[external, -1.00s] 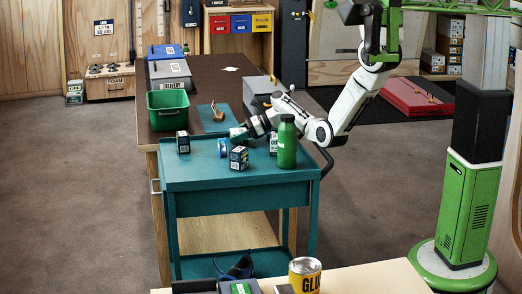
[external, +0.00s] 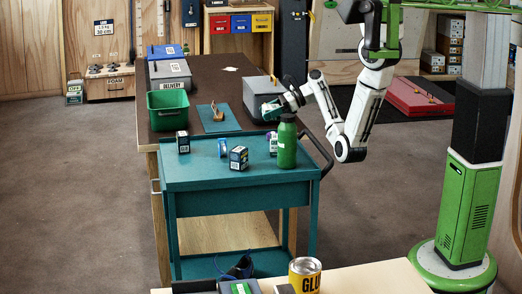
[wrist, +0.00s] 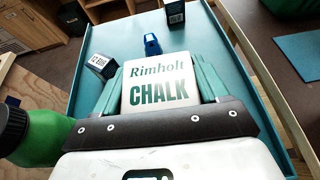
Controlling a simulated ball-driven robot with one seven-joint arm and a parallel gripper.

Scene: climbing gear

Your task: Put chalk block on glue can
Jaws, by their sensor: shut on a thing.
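My gripper (external: 270,111) is shut on the chalk block (wrist: 158,84), a pale block with green "Rimholt CHALK" lettering. In the wrist view its teal fingers clasp the block from both sides. In the external view my gripper is raised over the back right of the teal cart, and the block is small and mostly unclear there. The glue can (external: 305,276), yellow with a pale lid and dark "GLU" lettering, stands upright on the light wooden table at the bottom, well apart from my gripper.
A green bottle (external: 287,144), a dark box (external: 238,158), another box (external: 183,142) and a blue roll (external: 222,147) stand on the teal cart (external: 200,178). A green bin (external: 167,109) stands on the brown table behind. Dark items sit left of the glue can.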

